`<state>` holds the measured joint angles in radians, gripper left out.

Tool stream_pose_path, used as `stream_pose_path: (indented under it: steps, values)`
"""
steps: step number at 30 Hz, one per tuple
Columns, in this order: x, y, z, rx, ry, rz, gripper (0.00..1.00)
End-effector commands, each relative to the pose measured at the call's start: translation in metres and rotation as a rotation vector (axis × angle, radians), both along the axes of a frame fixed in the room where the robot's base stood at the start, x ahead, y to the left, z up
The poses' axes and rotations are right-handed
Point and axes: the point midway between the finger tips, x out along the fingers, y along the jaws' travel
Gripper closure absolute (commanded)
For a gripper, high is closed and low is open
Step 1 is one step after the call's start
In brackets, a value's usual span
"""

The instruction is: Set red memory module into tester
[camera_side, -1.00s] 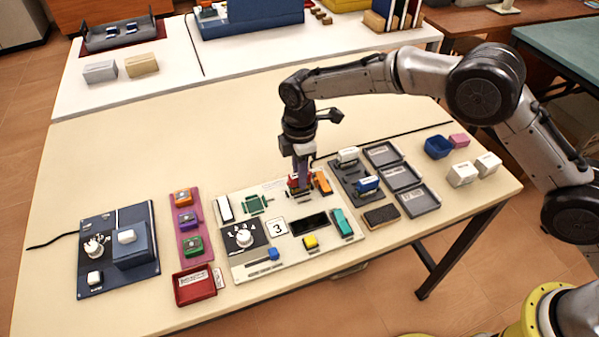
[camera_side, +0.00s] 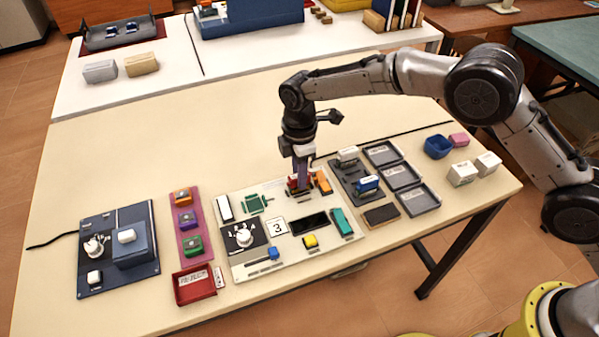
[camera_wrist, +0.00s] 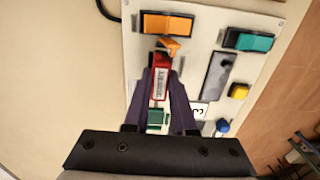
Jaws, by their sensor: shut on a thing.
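My gripper (camera_side: 300,182) points down over the back of the white tester panel (camera_side: 240,270). It is shut on the red memory module (camera_side: 292,184), which is mostly hidden by the fingers in the side view. In the wrist view the red module (camera_wrist: 161,78) with its white label sits between my two dark fingers. An orange block (camera_side: 323,183) stands close beside it. The fingers hide the module's lower edge, so I cannot tell whether it is seated in a slot.
The panel also bears a dial (camera_side: 244,238), a card marked 3 (camera_side: 277,227), a teal block (camera_side: 342,222) and a yellow button (camera_side: 310,241). Grey trays (camera_side: 400,176) lie to the right, a red bin (camera_side: 194,287) at the front left. The table behind the panel is clear.

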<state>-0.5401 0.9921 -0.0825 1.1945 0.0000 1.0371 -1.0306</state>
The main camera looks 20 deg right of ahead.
Motion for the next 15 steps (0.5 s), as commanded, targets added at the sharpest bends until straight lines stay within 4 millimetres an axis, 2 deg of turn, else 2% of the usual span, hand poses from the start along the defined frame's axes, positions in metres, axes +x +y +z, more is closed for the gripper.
stream_pose_path:
  steps: [15]
  values:
    - [-0.0001, 0.0, -0.006, 0.0, 0.001, 0.0, 1.0]
